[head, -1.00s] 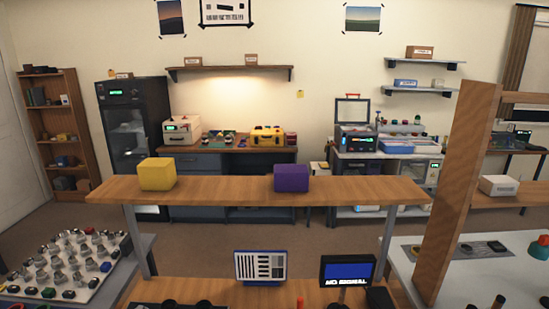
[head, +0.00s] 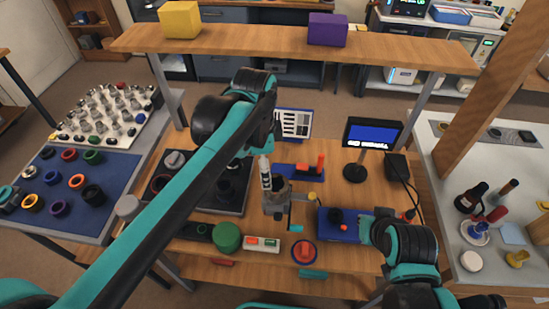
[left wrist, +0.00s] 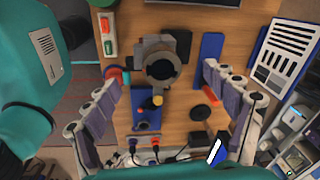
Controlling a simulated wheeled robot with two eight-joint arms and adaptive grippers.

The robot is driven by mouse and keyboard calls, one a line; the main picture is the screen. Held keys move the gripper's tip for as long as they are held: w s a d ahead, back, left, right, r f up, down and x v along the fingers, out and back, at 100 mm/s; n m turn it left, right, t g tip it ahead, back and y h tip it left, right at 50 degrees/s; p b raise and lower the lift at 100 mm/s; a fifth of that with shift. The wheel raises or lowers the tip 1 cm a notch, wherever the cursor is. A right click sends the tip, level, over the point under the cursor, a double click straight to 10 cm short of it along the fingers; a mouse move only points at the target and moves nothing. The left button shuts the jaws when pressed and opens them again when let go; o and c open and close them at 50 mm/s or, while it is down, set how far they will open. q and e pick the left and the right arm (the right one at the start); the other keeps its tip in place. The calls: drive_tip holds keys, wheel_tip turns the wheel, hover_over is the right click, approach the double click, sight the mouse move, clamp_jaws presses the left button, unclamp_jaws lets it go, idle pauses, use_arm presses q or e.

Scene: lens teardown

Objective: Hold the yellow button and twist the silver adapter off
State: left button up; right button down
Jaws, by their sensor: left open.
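From above, the left wrist view shows the clamp (left wrist: 143,50) around a dark round opening. A yellow button (head: 311,197) sticks out beside the clamp; it also shows in the left wrist view (left wrist: 157,101). My left gripper (left wrist: 162,72) is open, its fingers spread on either side of the clamp and button, touching neither as far as I can tell. My right arm shows at the lower right, without visible fingers.
A blue box (head: 338,231) with a black knob, a small monitor (head: 373,137) and a green knob (head: 227,236) surround the clamp. A raised shelf (head: 240,42) holds a yellow cube (head: 180,20) and a purple cube (head: 327,30). A blue mat (head: 75,166) with rings lies left.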

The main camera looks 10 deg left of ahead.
sight(274, 186)
use_arm(q)
drive_tip(key=f+m, duration=0.1)
drive_tip(key=f, duration=0.3)
drive_tip(key=w+d+f+m, duration=0.1)
drive_tip(key=f, duration=0.2)
drive_tip(key=d+f+m+g, duration=0.1)
drive_tip(key=f, duration=0.3)
drive_tip(key=shift+w+d+f, duration=0.25)
drive_tip(key=shift+w+f, duration=0.05)
drive_tip(key=shift+f, duration=0.05)
drive_tip(key=c, duration=1.3)
drive_tip(key=o, duration=1.3)
